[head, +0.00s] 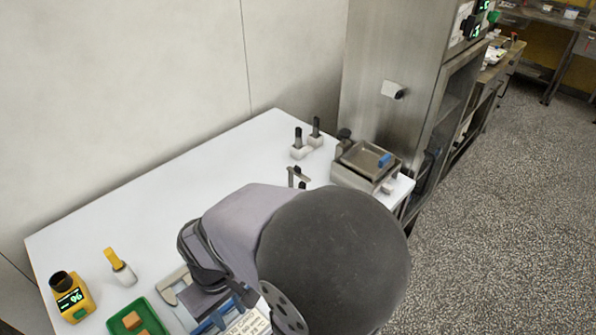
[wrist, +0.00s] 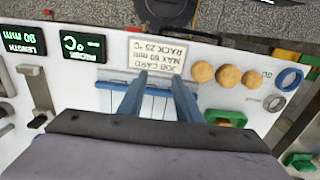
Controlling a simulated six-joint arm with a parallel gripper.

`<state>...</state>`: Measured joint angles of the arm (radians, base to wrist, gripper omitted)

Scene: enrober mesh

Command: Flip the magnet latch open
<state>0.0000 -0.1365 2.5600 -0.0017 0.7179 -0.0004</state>
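I cannot tell for sure which part is the magnet latch. In the wrist view, a grey upright piece with a dark end (wrist: 38,95) stands at the left, well apart from my gripper. In the head view, a small metal bracket (head: 298,174) and two white blocks with black uprights (head: 298,146) stand toward the back of the table. My gripper (wrist: 158,82) shows two blue fingers, spread apart with nothing seen between them, over a blue-edged slatted piece (wrist: 153,106). In the head view my arm hides much of the gripper and the table under it.
A job card (wrist: 155,57) lies beyond the fingertips. Several round brown pieces (wrist: 228,77), a blue ring (wrist: 289,78) and a green tray (wrist: 225,118) are to the right. A metal box with a tray (head: 365,165) stands at the table's far end. The table's left middle (head: 150,200) is clear.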

